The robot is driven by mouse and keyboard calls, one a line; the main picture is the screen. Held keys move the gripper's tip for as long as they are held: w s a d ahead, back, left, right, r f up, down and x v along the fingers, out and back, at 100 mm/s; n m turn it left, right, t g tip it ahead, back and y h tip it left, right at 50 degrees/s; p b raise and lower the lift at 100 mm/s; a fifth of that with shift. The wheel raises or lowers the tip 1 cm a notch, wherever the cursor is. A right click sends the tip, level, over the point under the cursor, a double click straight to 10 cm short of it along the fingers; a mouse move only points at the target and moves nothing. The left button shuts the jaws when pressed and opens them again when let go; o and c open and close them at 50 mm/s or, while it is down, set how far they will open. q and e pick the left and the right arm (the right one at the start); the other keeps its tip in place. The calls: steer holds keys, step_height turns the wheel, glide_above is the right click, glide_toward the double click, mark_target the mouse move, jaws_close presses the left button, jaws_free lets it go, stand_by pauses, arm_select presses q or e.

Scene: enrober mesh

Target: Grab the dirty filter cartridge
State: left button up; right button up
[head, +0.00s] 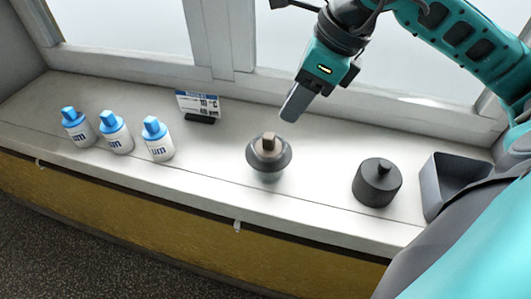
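A brown block-like piece (268,143), which looks like the dirty filter cartridge, sticks up from the middle of a round grey-rimmed holder (281,164) on the white sill. Its lower part is hidden inside the holder. My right gripper (293,108) hangs above and slightly to the right of the brown piece, apart from it, fingers pointing down and left. Its fingers overlap in this view, so I cannot tell whether it is open or shut. I see nothing held in it. My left gripper is not in view.
A dark round lid-like part with a knob (377,187) and an open grey bin (436,190) stand to the right. Several white bottles with blue caps (158,142) stand at left. A small sign (198,103) stands near the window. The sill (212,160) is clear between bottles and holder.

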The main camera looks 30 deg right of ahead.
mark_target(272, 136)
steer(key=x, duration=0.9)
steer(key=shift+a, duration=0.1)
steer(key=shift+c, duration=0.4)
jaws_close()
